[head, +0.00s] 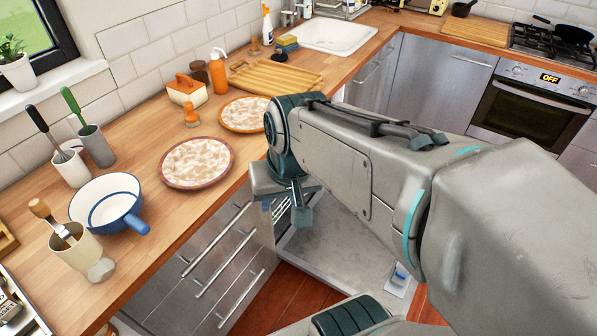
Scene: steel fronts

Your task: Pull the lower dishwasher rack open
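The dishwasher door (335,255) is folded down, its pale grey inner face showing below the counter, partly covered by my arm. A small part of a rack (281,208), with thin light bars, shows at the dishwasher's mouth beside my gripper. I cannot tell whether it is the lower rack; most of the inside is hidden under the counter and behind my arm. My gripper (298,208) points down at the counter's front edge, above the open door and close to the rack bars. Its fingers overlap in this view, so neither their opening nor any contact with the rack shows.
Steel drawers (215,270) with bar handles stand left of the dishwasher. The wooden counter (170,125) holds plates (198,163), a blue-handled pan (105,202) and utensil pots. A sink (335,35) and oven (530,110) lie farther back. Red-brown floor (275,300) shows below the door.

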